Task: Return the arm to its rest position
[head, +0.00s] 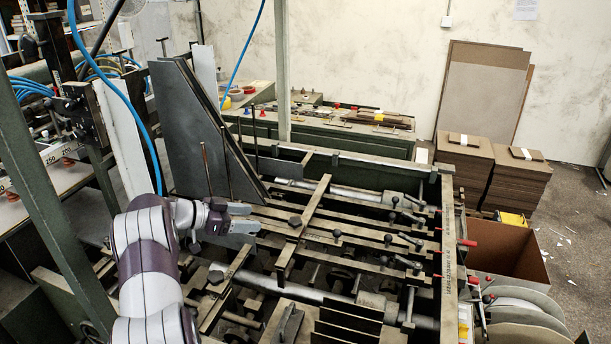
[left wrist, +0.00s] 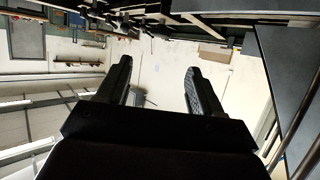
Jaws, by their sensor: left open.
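My left arm (head: 150,265) comes in from the lower left of the head view, in white and purple-brown links. In the left wrist view the two dark fingers (left wrist: 158,82) stand wide apart. Nothing is between them; a pale wall shows behind. My right gripper is in neither view.
The feeder frame (head: 447,255) with bars, rods and black-knobbed levers fills the middle. A green post (head: 282,70) stands behind it. Board stacks (head: 516,180) and an open brown box (head: 508,262) stand at right. A blue hose (head: 115,85) hangs at left.

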